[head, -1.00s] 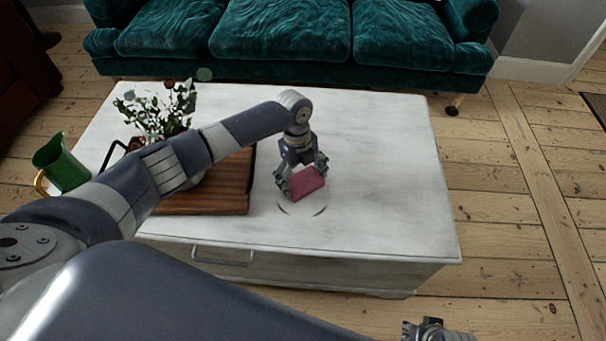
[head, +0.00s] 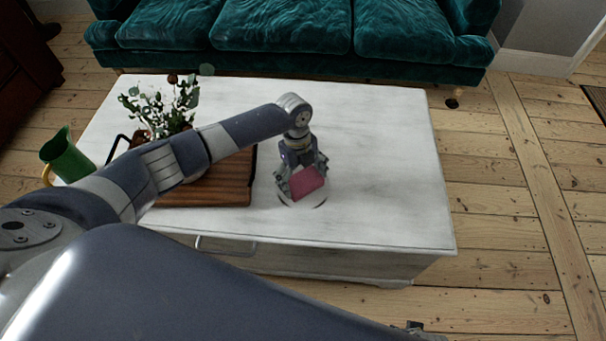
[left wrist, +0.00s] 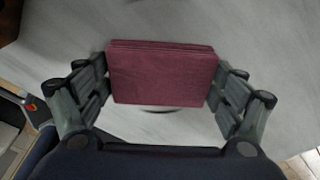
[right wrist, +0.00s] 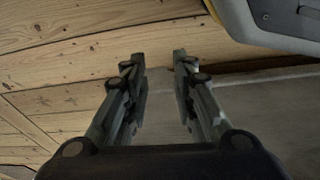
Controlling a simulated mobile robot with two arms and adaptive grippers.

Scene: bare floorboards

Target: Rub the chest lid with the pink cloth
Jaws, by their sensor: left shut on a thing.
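The white chest's lid (head: 375,170) is a pale, worn wooden top in the head view. My left gripper (head: 303,184) is over the middle of the lid, close above its front half. It is shut on the folded pink cloth (head: 308,181), which also shows between the fingers in the left wrist view (left wrist: 162,78). Dark curved marks show on the lid just below the cloth. I cannot tell whether the cloth touches the lid. My right gripper (right wrist: 160,55) is open and empty in the right wrist view, with floorboards beyond it.
A wooden tray (head: 225,190) with dark handles lies on the lid's left, with a flowering plant (head: 165,108) at its back. A green jug (head: 66,158) stands at the left. A teal sofa (head: 290,30) is behind the chest. The lid's right side is clear.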

